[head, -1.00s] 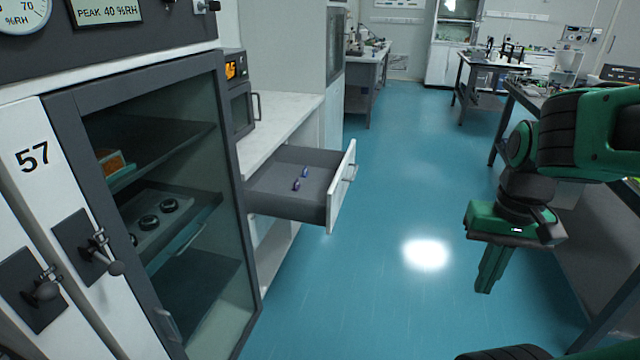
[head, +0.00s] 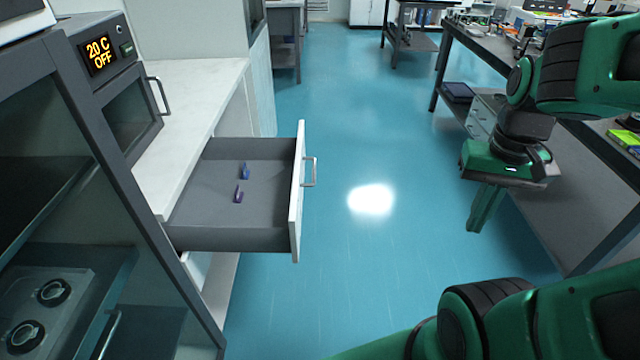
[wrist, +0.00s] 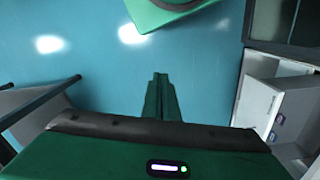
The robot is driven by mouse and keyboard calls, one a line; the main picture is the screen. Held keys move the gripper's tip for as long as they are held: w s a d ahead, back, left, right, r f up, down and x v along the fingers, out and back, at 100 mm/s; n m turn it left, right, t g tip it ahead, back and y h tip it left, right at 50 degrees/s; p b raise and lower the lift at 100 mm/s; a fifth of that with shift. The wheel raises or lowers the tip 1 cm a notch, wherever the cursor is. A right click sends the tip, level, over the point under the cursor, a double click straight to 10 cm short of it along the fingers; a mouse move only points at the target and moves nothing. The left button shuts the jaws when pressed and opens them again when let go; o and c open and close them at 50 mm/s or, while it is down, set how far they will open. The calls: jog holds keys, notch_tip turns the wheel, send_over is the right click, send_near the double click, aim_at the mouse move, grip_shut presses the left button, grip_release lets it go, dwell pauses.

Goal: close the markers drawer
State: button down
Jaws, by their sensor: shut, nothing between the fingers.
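The markers drawer (head: 222,235) is pulled out from under a white counter on the left in the head view. Its white front panel (head: 298,195) with a metal handle (head: 309,171) faces right. Two small markers, one blue (head: 244,171) and one purple (head: 238,194), are inside. The drawer also shows at the right of the wrist view (wrist: 258,103). My gripper (head: 475,226) hangs over the floor to the right of the drawer, well apart from it. Its green fingers (wrist: 161,78) are together and empty, pointing down.
A glass-doored cabinet (head: 75,130) stands at the near left, beside an oven-like unit (head: 128,108) on the white counter (head: 190,110). A dark workbench (head: 590,200) runs along the right. Blue floor (head: 400,270) between is clear.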

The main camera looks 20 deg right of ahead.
jog(key=shift+w+d, duration=0.1)
jog(key=shift+w, duration=0.2)
jog(key=w+a+f+n+t, duration=0.1)
jog(key=w+a+f+n, duration=0.15)
jog(key=w, duration=0.55)
jog(key=w+a+f+n+t, duration=0.1)
jog(key=w+f+t, duration=0.1)
jog(key=w+f, duration=0.35)
jog(key=w+a+f+t+y, duration=0.1)
jog(key=w+a+f+y, duration=0.1)
jog(key=w+a+f, duration=0.5)
jog(key=w+a+f+t+y, duration=0.2)
jog(key=w+a+f, duration=0.5)
jog(key=w+a, duration=0.4)
jog(key=shift+w+a, duration=0.25)
jog(key=shift+w, duration=1.9)
